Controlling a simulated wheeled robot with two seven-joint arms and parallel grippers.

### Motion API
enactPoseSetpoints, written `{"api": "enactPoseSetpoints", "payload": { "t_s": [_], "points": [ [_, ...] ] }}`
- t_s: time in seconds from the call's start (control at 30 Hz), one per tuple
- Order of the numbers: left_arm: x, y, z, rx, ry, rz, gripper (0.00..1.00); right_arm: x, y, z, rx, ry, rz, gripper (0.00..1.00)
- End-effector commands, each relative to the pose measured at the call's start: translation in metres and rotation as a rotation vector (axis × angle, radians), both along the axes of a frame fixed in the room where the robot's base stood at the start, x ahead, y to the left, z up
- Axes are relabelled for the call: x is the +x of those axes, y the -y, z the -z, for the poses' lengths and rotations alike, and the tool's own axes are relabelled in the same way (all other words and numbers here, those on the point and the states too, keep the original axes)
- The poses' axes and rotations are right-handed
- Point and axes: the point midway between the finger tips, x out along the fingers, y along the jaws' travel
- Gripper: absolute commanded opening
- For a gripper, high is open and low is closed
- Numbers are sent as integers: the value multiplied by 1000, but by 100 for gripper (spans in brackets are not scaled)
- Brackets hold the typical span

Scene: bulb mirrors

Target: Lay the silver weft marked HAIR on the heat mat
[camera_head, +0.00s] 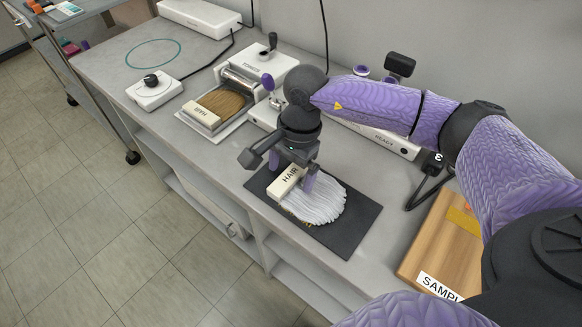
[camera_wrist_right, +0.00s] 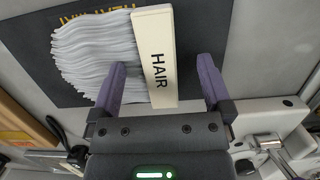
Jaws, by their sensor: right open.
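The silver weft (camera_head: 318,202) lies fanned out on the dark heat mat (camera_head: 345,237), its cream HAIR tab (camera_head: 287,179) at its upper left end. In the right wrist view the silver strands (camera_wrist_right: 95,50) cover part of the mat's yellow lettering, and the tab (camera_wrist_right: 156,60) reads HAIR. My right gripper (camera_head: 293,172) is over the tab; in its wrist view the purple fingers (camera_wrist_right: 160,80) stand apart, one on each side of the tab, with a gap at the right finger. The left finger is close to the strands. My left gripper is not in view.
A golden-brown weft (camera_head: 226,101) with a cream tab lies on a tray beside a white roller machine (camera_head: 258,68). A wooden SAMPLE board (camera_head: 435,245) is at the right. A white box with a black knob (camera_head: 154,92) stands left. The bench's front edge is close to the mat.

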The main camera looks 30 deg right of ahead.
Motion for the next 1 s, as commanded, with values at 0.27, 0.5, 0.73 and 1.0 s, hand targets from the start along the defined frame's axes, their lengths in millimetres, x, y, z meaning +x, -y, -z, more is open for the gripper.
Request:
{"api": "enactPoseSetpoints", "payload": {
  "t_s": [0.27,0.5,0.73,1.0],
  "points": [
    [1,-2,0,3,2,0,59,0,0,0,0,0,0,100],
    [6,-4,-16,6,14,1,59,0,0,-24,0,2,-1,100],
    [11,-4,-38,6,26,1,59,0,0,-57,-1,4,0,100],
    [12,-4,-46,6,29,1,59,0,0,-71,0,0,0,100]
  ]
}}
